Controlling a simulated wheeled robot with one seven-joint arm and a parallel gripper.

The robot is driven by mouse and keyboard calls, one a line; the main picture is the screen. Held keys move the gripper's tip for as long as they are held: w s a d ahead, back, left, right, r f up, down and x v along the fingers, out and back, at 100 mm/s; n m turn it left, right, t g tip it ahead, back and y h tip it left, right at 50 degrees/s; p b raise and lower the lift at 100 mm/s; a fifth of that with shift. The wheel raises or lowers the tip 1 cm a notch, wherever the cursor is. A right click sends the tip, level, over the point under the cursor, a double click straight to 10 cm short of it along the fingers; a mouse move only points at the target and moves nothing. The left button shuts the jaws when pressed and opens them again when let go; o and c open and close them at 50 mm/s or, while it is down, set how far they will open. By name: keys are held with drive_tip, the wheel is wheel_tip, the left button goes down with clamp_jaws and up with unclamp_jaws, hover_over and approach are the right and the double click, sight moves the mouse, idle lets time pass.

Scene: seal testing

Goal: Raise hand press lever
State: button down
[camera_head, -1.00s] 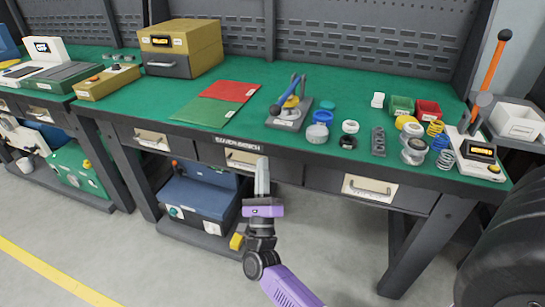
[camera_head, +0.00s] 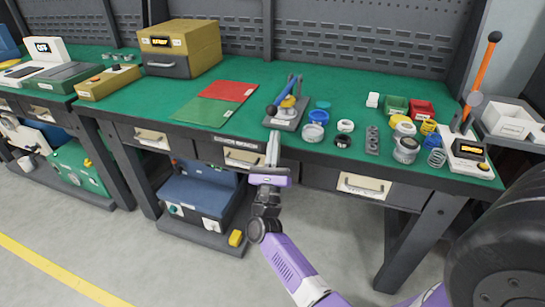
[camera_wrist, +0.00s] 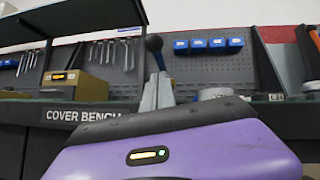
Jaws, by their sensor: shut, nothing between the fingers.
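A small hand press (camera_head: 286,120) with a grey base stands near the front edge of the green bench top. My gripper (camera_head: 273,135) is shut and empty, pointing up at the bench's front edge, just below and in front of the press.
Several rings and caps (camera_head: 345,126) lie to the right of the press. A tester with an orange lever (camera_head: 481,70) stands at the far right. Red and green mats (camera_head: 229,91) lie to the left. A closed drawer (camera_head: 350,185) and the bench edge are near my arm.

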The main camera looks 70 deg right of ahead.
drive_tip(key=shift+w+d+r+p, duration=0.1)
drive_tip(key=shift+w+r+p, duration=0.15)
drive_tip(key=shift+r, duration=0.7)
drive_tip(key=shift+w+r+p, duration=0.15)
drive_tip(key=shift+r+p, duration=0.1)
drive_tip(key=shift+r, duration=0.7)
drive_tip(key=shift+r, duration=0.1)
drive_tip(key=d+r+m+g+y+p, duration=0.1)
drive_tip(key=d+r+y+p, duration=0.15)
drive_tip(key=r+p, duration=0.85)
drive_tip(key=d+r+g+y+p, duration=0.15)
drive_tip(key=d+r+p, duration=0.25)
drive_tip(key=r+p, duration=0.7)
drive_tip(key=w+d+r+p, duration=0.1)
drive_tip(key=d+r, duration=0.3)
drive_tip(key=d, duration=0.7)
drive_tip(key=w+d+r+y+p, duration=0.1)
drive_tip(key=d+r+p, duration=0.3)
drive_tip(key=d, duration=0.7)
drive_tip(key=shift+d+r+y, duration=0.3)
drive_tip(key=shift+d+r, duration=0.05)
drive_tip(key=shift+r, duration=0.15)
drive_tip(key=shift+w, duration=0.1)
